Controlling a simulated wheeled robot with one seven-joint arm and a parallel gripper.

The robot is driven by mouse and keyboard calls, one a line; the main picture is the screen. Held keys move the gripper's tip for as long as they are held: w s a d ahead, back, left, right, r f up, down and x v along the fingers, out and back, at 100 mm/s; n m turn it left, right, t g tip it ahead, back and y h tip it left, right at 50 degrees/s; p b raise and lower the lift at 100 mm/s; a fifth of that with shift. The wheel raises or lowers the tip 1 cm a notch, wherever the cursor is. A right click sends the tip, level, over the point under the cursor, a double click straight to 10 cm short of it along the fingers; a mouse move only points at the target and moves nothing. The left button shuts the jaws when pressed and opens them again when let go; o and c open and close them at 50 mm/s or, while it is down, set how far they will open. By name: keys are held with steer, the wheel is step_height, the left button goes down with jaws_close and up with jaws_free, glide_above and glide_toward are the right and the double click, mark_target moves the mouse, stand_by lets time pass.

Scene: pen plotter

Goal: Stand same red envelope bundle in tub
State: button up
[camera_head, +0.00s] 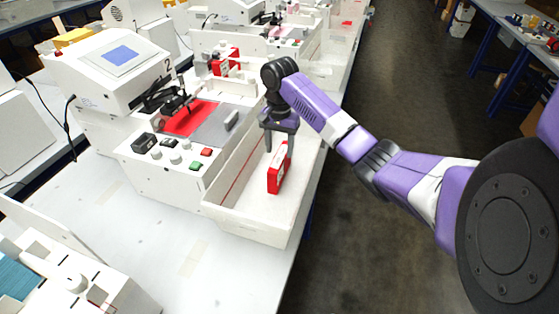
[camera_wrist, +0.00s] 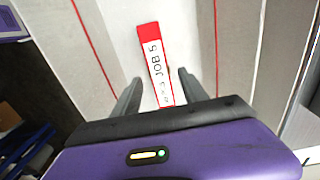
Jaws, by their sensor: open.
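The red envelope bundle (camera_head: 278,170) stands upright on its edge in the white tub (camera_head: 249,225) at the front of the plotter. In the wrist view the bundle (camera_wrist: 153,58) shows its narrow white label reading "JOB 5" with red at the top end. My gripper (camera_head: 281,145) is over the tub with its fingers pointing down at the bundle's far end. In the wrist view my gripper's fingers (camera_wrist: 157,92) are open, one on each side of the bundle, with gaps between. The lower end of the bundle is hidden behind my gripper's body.
The plotter (camera_head: 150,165) with a red sheet (camera_head: 190,118) and several buttons stands left of the tub. Another red bundle (camera_head: 224,62) is at a machine farther back. The tub's walls rise around the bundle. The table (camera_head: 215,275) is bare in front; the aisle is clear.

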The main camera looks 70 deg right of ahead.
steer(key=shift+r, duration=1.3)
steer(key=shift+r, duration=0.1)
